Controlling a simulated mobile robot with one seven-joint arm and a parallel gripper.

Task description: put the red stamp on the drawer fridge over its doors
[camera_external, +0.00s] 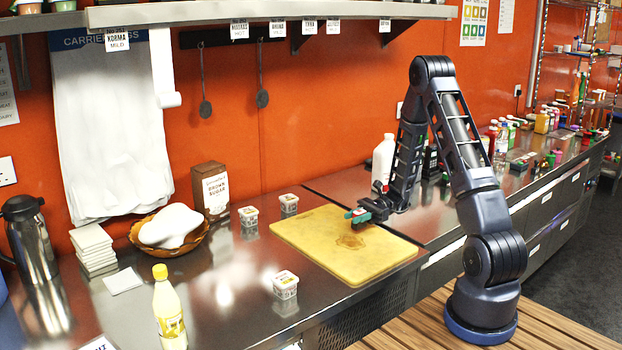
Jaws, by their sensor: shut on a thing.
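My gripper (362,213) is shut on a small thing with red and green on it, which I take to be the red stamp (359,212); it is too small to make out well. It is held above the back right part of the yellow cutting board (320,252), apart from the board as far as I can tell. The steel drawer fridge (450,205) appears to be the counter running to the right, with labelled fronts (548,232) below its top. A dark grille (365,312) shows below the nearer counter.
A white bottle (383,160) stands behind my gripper. Small labelled tubs (285,284), a yellow bottle (168,308), a bread basket (185,243) and a brown sugar box (211,188) stand at left. Several bottles and jars (515,132) crowd the far right counter.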

